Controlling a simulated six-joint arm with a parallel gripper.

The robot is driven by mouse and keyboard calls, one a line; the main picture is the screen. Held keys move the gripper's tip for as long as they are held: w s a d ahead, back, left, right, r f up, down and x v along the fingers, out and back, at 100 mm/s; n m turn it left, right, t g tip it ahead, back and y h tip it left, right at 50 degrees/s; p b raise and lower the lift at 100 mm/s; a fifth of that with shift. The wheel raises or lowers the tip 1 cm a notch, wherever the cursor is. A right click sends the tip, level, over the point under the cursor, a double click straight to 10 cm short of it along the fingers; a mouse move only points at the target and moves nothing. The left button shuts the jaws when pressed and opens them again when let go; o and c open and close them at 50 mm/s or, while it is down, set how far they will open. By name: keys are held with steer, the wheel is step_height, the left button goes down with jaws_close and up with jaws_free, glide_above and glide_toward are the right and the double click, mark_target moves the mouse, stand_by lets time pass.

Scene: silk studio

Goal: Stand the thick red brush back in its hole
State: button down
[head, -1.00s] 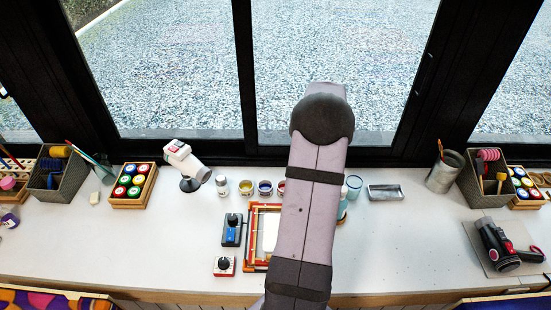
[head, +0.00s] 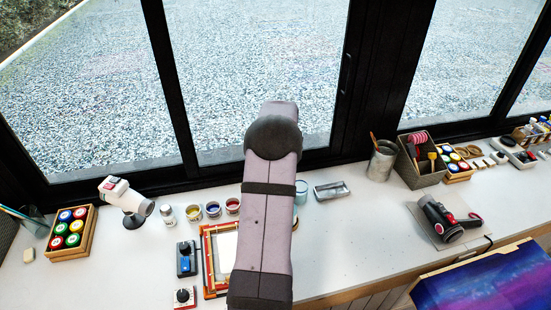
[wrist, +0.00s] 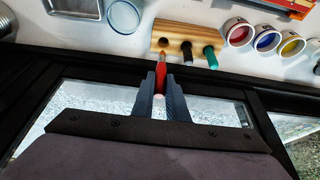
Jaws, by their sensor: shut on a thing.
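In the wrist view my gripper (wrist: 160,90) is shut on the red brush (wrist: 161,66), which shows between the two dark fingers. The brush's far end overlaps the near edge of the wooden block (wrist: 186,37) in the picture. I cannot tell whether it touches the block. A dark empty hole (wrist: 163,43) shows at the block's left end. A dark brush (wrist: 186,54) and a green brush (wrist: 210,56) stand in the block to the right. In the head view my arm hides the gripper, the block and the red brush.
Open paint pots (wrist: 240,34) stand right of the block, and a glass jar (wrist: 123,16) and metal tray (wrist: 76,7) stand left. The black window frame (wrist: 85,75) is close to the gripper. A screen frame (head: 208,262) lies left of my arm; counter to the right (head: 345,235) is clear.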

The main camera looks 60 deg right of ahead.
steer(key=shift+f+b, duration=1.1)
steer(key=shift+f, duration=0.85)
steer(key=shift+f+b, duration=0.45)
steer(key=shift+b, duration=0.05)
steer(key=shift+f, duration=0.3)
steer(key=shift+f+b, duration=0.3)
steer(key=shift+b, duration=0.2)
steer(key=shift+f, duration=0.35)
steer(key=shift+f+b, duration=0.85)
steer(key=shift+b, duration=0.05)
stand_by(0.7)
steer(key=c, duration=1.7)
jaws_free()
steer(key=shift+o, duration=0.2)
